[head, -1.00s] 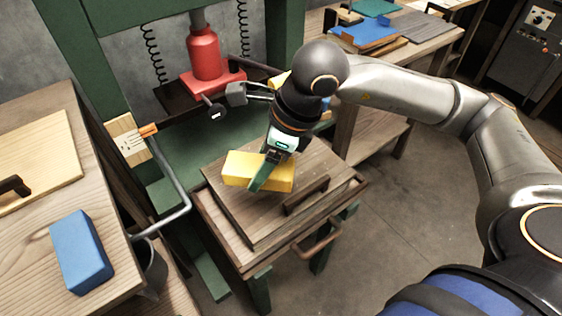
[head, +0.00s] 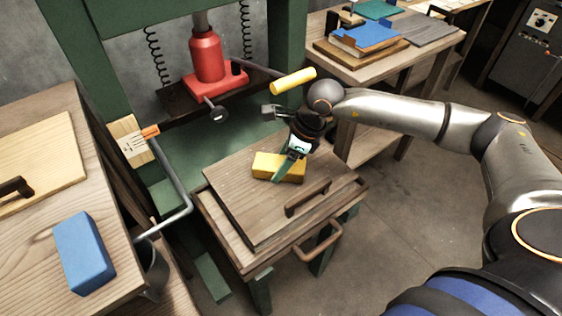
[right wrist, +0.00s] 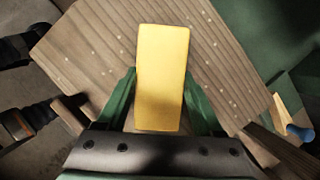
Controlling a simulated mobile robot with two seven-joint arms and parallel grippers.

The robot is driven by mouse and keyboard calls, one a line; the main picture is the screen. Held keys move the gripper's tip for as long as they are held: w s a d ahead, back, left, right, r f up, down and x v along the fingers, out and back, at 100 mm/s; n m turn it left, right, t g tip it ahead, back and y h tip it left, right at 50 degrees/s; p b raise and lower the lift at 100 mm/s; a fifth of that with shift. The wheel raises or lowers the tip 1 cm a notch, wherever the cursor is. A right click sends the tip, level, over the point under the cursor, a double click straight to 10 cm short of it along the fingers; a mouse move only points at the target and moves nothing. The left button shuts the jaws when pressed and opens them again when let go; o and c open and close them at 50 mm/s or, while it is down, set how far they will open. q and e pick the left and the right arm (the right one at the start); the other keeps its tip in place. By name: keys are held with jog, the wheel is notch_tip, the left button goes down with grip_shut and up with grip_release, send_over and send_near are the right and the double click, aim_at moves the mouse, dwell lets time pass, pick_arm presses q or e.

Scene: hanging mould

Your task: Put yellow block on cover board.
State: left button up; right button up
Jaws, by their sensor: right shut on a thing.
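The yellow block (head: 268,165) is at the wooden cover board (head: 238,201), over its back half. It also shows in the right wrist view (right wrist: 162,75), lying lengthwise between green fingers. My right gripper (head: 284,172) is shut on the block, with a green finger against its near side. I cannot tell whether the block touches the board or is just above it. The board (right wrist: 85,62) has a dark handle (head: 307,197) near its front right edge. My left gripper is not in view.
A blue block (head: 83,253) lies on the left wooden table. A red jack (head: 208,65) stands in the green press frame behind the board. A yellow-sleeved lever (head: 293,81) sticks out near my right wrist. Much of the board's front and left is clear.

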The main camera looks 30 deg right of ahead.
jog(key=shift+f, duration=0.2)
jog(key=o, duration=1.5)
jog(key=shift+c, duration=0.2)
jog(key=shift+r, duration=0.1)
jog(key=shift+r, duration=0.25)
jog(key=v, duration=1.1)
jog(key=shift+s+r, duration=0.2)
jog(key=shift+r, duration=0.1)
jog(key=shift+d, duration=0.1)
